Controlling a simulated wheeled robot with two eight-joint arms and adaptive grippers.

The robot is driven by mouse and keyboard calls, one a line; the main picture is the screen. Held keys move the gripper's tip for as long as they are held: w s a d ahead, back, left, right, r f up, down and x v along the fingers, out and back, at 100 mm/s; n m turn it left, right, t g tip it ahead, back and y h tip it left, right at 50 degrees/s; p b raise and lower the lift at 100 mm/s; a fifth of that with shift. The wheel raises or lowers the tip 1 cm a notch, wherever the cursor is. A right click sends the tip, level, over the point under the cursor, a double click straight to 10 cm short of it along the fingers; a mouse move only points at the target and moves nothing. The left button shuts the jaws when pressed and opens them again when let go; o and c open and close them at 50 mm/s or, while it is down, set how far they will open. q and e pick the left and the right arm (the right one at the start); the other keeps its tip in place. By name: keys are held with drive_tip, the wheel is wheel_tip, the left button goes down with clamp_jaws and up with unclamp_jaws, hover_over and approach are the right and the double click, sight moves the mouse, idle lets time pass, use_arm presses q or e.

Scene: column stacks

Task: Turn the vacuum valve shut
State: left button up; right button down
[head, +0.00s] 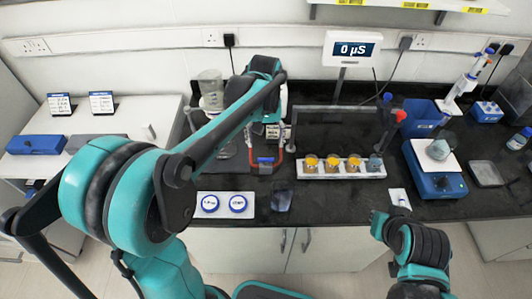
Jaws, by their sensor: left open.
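My left arm reaches in from the left and bends down over the bench. My left gripper (279,134) is open, pointing down at the back of the bench, partly hidden by my own forearm.
A glass vessel (210,88) stands behind my forearm. In front are a white two-disc tray (224,213) and a clear beaker (281,199).

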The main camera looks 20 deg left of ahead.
sight(266, 159)
use_arm(q)
drive_tip(key=shift+w+f, duration=0.1)
drive_tip(key=shift+f, duration=0.4)
wheel_tip(266, 159, down, 7)
drive_tip(key=shift+b, duration=1.25)
drive_tip(key=c, duration=1.2)
